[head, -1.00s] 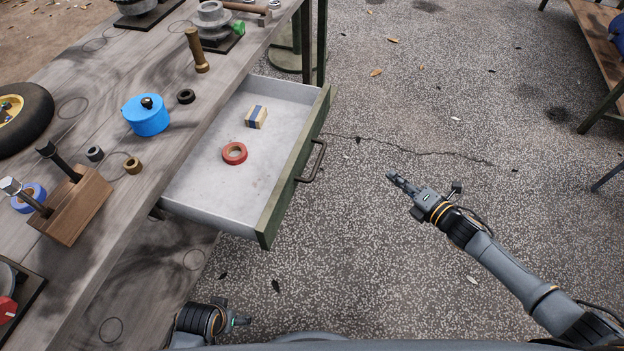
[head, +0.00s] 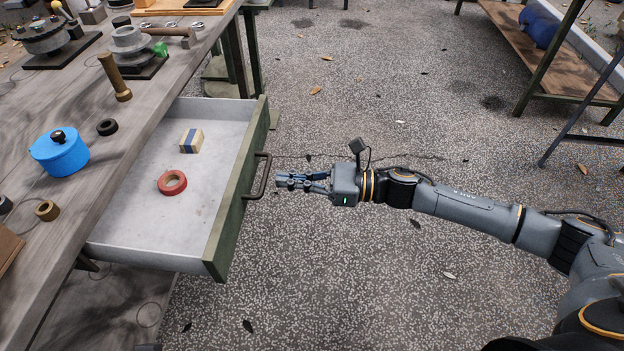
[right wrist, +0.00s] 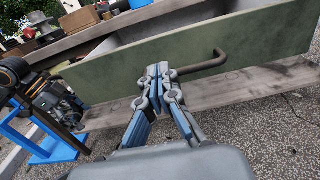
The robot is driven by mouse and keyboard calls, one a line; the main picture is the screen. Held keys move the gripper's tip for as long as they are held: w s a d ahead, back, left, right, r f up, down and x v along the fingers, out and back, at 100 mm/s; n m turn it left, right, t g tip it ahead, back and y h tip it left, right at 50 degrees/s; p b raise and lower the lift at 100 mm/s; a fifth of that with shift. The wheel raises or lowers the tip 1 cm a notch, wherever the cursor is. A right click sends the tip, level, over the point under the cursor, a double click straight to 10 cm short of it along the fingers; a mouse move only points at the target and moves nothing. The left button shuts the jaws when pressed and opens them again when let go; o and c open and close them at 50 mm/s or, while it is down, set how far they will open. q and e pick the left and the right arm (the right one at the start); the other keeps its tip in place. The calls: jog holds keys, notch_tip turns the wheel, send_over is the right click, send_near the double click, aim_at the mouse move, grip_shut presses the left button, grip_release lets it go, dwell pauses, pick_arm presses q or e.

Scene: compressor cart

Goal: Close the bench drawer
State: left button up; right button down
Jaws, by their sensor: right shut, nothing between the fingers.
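The bench drawer (head: 226,205) stands pulled out from the workbench (head: 72,218), with a green front and a pale inside. Its dark bar handle (head: 259,177) is on the front. A red tape roll (head: 172,182) and a tan block with a blue band (head: 191,141) lie inside. My right gripper (head: 279,181) is shut and empty, a little to the right of the handle and pointing at the drawer front. In the right wrist view, the shut fingers (right wrist: 158,72) appear in front of the green front (right wrist: 115,72), with the handle (right wrist: 208,64) just right of them. My left gripper is not in view.
On the bench top stand a blue lidded pot (head: 60,155), a brass-coloured cylinder (head: 115,78) and a dark ring (head: 107,127). Another bench with a wooden shelf (head: 545,50) stands at the back right. The floor (head: 330,270) around my right arm is clear apart from leaves.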

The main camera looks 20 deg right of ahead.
aim_at(180, 252)
jog(key=x, duration=0.6)
jog(key=shift+a, duration=0.15)
jog(key=shift+w+a, duration=0.1)
